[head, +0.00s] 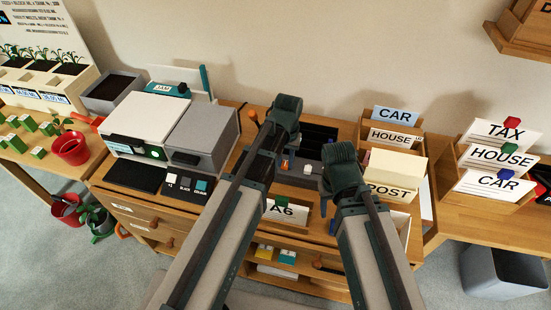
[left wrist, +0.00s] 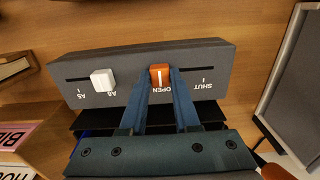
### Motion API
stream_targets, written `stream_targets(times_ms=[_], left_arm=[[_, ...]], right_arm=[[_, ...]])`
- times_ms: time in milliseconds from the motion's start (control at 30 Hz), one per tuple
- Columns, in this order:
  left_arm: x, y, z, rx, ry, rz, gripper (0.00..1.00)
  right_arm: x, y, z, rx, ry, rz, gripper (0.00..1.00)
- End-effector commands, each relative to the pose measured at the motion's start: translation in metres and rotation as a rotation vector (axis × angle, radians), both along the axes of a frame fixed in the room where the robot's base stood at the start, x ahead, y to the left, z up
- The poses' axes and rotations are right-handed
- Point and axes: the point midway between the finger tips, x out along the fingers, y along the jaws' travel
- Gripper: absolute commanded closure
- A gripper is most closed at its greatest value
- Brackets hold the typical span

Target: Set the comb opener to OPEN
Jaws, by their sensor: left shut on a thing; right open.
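The comb opener is the orange slider knob (left wrist: 160,75) on a dark grey bar (left wrist: 130,62) in the left wrist view. The bar's labels appear upside down there. The knob stands right by the word OPEN, and SHUT is further right along its slot. My left gripper (left wrist: 161,80) has a finger on each side of the knob and is shut on it. In the head view the orange knob (head: 285,164) shows beside my left arm; the left fingertips are hidden there. My right gripper (head: 342,160) is open, to the right of the bar, its fingers mostly hidden.
A white slider knob (left wrist: 102,79) sits on the same bar near A6. An A6 card (head: 288,209) stands in front. A card holder with a POST card (head: 392,191) is at right, a grey-and-white machine (head: 147,117) at left.

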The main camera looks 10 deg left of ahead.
Motion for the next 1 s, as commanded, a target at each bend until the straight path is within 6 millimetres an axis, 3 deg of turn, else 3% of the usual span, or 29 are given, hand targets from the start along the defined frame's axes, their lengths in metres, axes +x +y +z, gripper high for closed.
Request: stream_targets(times_ms=[267, 300, 433, 767, 1000], left_arm=[[-0.001, -0.006, 0.000, -0.011, 0.001, -0.002, 1.00], [-0.001, -0.006, 0.000, -0.011, 0.001, -0.002, 0.63], [-0.001, -0.005, 0.000, -0.010, 0.001, -0.002, 0.40], [0.000, -0.003, 0.001, -0.007, 0.000, -0.001, 0.40], [0.000, -0.003, 0.013, -0.006, 0.000, -0.001, 0.40]], right_arm=[[0.000, 0.000, 0.000, 0.000, 0.000, 0.000, 0.50], [0.000, 0.000, 0.000, 0.000, 0.000, 0.000, 0.50], [0.000, 0.000, 0.000, 0.000, 0.000, 0.000, 0.50], [0.000, 0.000, 0.001, 0.000, 0.000, 0.000, 0.50], [0.000, 0.000, 0.013, 0.000, 0.000, 0.000, 0.50]])
